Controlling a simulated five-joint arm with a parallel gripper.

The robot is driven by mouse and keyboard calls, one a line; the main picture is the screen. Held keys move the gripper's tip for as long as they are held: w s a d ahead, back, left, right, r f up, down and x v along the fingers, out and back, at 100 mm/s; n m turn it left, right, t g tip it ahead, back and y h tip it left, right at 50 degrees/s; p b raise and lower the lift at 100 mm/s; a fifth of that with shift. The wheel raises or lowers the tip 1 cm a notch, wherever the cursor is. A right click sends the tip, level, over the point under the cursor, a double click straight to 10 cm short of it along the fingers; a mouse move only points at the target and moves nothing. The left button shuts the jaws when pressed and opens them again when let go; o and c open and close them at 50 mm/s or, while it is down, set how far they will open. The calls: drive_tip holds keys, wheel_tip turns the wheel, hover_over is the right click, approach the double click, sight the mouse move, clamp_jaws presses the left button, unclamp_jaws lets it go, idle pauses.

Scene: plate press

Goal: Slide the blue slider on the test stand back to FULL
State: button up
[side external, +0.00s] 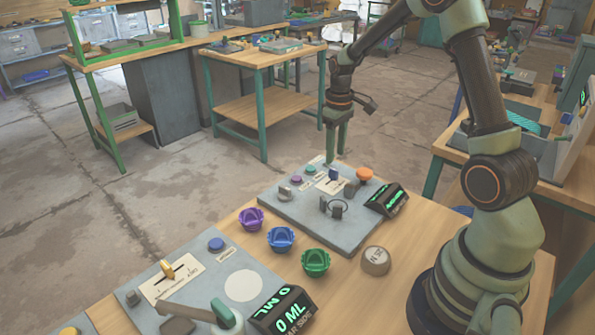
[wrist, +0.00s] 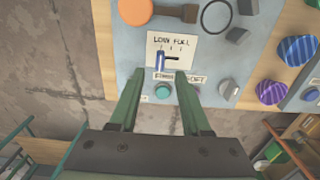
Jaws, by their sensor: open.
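The blue slider (wrist: 160,62) stands up from a white card (wrist: 183,48) on the grey test stand (wrist: 132,60). It sits at the left end of a short dark slot in the wrist view, on the side of the word LOW. The second word, on the right, looks like FULL or FUEL. In the side view the slider (side external: 333,174) is small, near the stand's far edge. My gripper (wrist: 160,74) is open and empty, its two green fingers apart, pointing toward the slider. In the side view my gripper (side external: 336,157) is above the stand, just beyond the slider.
A teal button (wrist: 162,91) lies between my fingers in the wrist view. An orange knob (side external: 364,174) and a green-lit display (side external: 388,200) are on the stand. Purple (side external: 251,219), blue (side external: 281,239) and green (side external: 316,262) ribbed pieces stand on the wooden table.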

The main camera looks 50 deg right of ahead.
sight(334, 169)
drive_tip(key=shift+f, duration=2.65)
clamp_jaws()
